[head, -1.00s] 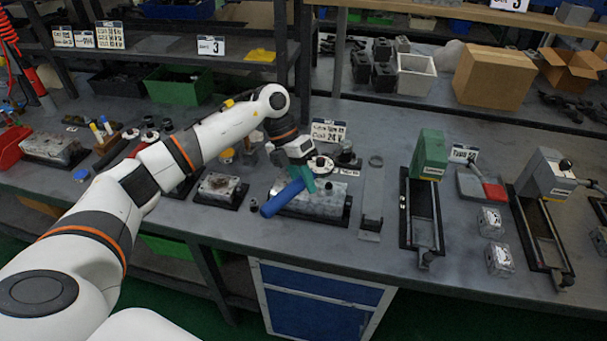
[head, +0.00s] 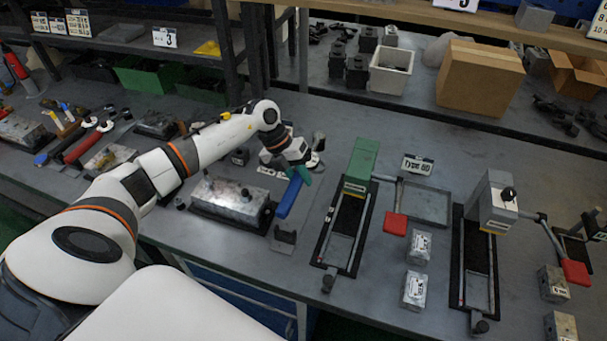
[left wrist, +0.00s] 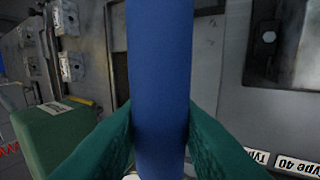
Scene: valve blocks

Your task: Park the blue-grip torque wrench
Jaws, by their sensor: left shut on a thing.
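My left gripper (head: 299,175) has green fingers and is shut on the blue grip of the torque wrench (head: 289,198). The grip slants down toward the front of the bench, just right of the metal valve block (head: 230,199). Its lower end is close above a small grey cradle (head: 284,239); I cannot tell whether they touch. In the left wrist view the blue grip (left wrist: 160,75) runs upright between both green fingers. The wrench's head is mostly hidden by the gripper. My right gripper is not in view.
A green-headed fixture (head: 362,160) with a black rail frame stands close to the right. Beyond it are a grey tray (head: 428,207), small metal blocks (head: 419,247) and a grey-headed fixture (head: 492,203). A red-grip tool (head: 84,147) lies on the left.

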